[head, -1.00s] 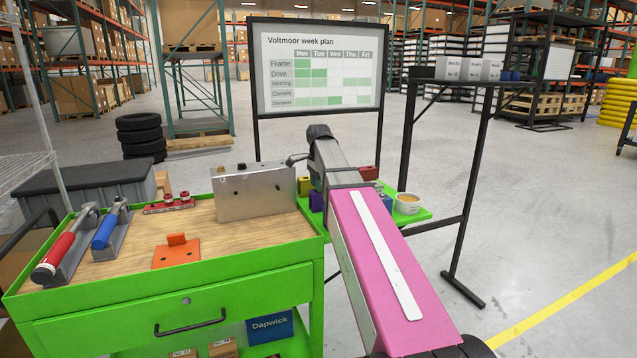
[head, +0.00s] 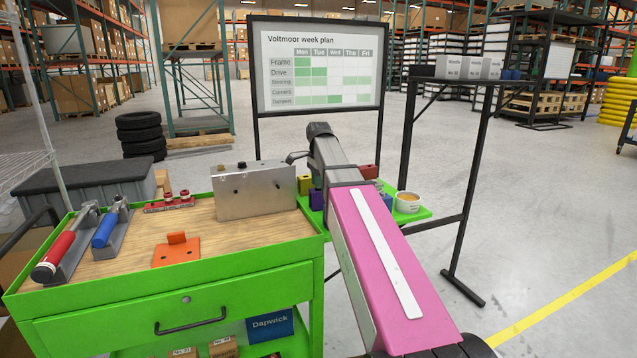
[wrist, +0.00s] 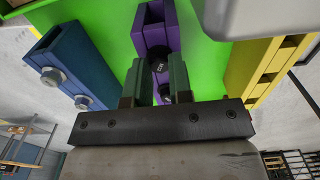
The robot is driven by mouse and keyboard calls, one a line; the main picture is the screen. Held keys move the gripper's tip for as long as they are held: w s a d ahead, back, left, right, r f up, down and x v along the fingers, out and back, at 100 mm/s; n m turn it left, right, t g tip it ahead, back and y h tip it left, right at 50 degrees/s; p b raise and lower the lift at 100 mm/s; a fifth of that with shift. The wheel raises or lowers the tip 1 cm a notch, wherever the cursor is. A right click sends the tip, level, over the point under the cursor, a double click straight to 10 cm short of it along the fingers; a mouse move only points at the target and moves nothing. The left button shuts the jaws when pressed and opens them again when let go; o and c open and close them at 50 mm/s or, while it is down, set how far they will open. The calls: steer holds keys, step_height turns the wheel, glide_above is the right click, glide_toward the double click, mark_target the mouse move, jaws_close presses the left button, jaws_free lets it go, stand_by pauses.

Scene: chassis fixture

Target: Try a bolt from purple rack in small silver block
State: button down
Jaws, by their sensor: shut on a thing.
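Another bolt head (wrist: 161,62) shows just beyond. In the head view my fingers are hidden. A silver block (head: 255,190) with small holes stands upright on the cart; I cannot tell whether it is the small one.
In the head view, an orange bracket (head: 177,252), two tools and a red rack (head: 168,203) lie on the cart. A bowl (head: 408,203) sits on the green shelf.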

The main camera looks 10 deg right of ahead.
steer(key=shift+r, duration=0.15)
steer(key=shift+r, duration=3.35)
steer(key=shift+s, duration=0.1)
